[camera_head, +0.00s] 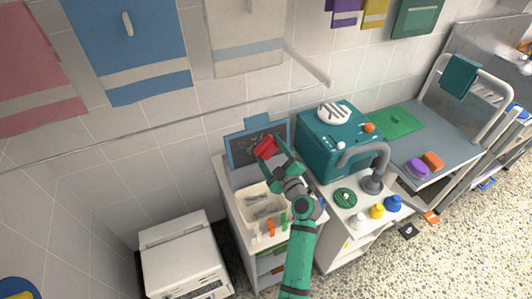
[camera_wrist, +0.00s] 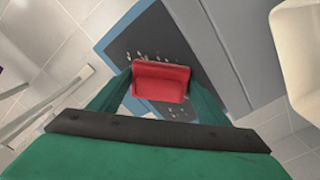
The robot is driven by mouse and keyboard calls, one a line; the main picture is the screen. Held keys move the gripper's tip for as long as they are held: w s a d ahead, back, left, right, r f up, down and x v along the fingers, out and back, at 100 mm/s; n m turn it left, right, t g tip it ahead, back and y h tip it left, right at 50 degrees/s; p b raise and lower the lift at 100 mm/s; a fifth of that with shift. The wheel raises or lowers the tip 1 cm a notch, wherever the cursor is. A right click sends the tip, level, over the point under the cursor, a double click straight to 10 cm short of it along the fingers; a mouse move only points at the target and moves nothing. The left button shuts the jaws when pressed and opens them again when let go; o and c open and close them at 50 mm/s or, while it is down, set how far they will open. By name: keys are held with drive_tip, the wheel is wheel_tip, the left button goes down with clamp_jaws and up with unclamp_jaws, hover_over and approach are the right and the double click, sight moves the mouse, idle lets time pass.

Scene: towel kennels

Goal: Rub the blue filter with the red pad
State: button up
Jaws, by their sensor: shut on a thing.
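The red pad (camera_wrist: 161,82) is clamped between the two fingers of my gripper (camera_wrist: 160,90). In the head view the red pad (camera_head: 266,147) is at the end of my gripper (camera_head: 273,152), in front of the blue filter. The blue filter (camera_head: 239,134) is an upright blue-framed panel with a dark grey middle, standing at the back of the white cabinet against the wall. Pale specks show on its dark face. In the wrist view the blue filter (camera_wrist: 118,36) lies behind the pad. I cannot tell whether the pad touches it. The pad hides part of the face.
A cream basin (camera_head: 243,205) with utensils sits in the cabinet top below the filter. A teal machine (camera_head: 320,140) stands close on the right, with a grey curved pipe (camera_head: 372,150). Towels, including a blue one (camera_head: 130,45), hang on the wall above.

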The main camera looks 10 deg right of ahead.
sight(260, 153)
drive_tip(key=shift+w+d, duration=0.4)
drive_tip(key=shift+d, duration=0.65)
drive_tip(key=shift+w+d, duration=0.35)
drive_tip(key=shift+d, duration=0.7)
drive_tip(key=shift+w+d, duration=0.4)
drive_tip(key=shift+d, duration=0.65)
drive_tip(key=shift+a, duration=0.15)
drive_tip(key=shift+s+a, duration=0.55)
drive_tip(key=shift+a, duration=1)
drive_tip(key=shift+s+a, duration=0.5)
drive_tip(key=shift+a, duration=1.1)
drive_tip(key=shift+s+a, duration=0.55)
drive_tip(key=shift+a, duration=1)
drive_tip(key=shift+s+a, duration=0.15)
drive_tip(key=shift+a, duration=0.65)
drive_tip(key=shift+s+a, duration=0.15)
drive_tip(key=shift+a, duration=0.6)
drive_tip(key=shift+s+a, duration=0.4)
drive_tip(key=shift+a, duration=0.4)
drive_tip(key=shift+s+a, duration=0.35)
drive_tip(key=shift+a, duration=0.45)
drive_tip(key=shift+v, duration=3)
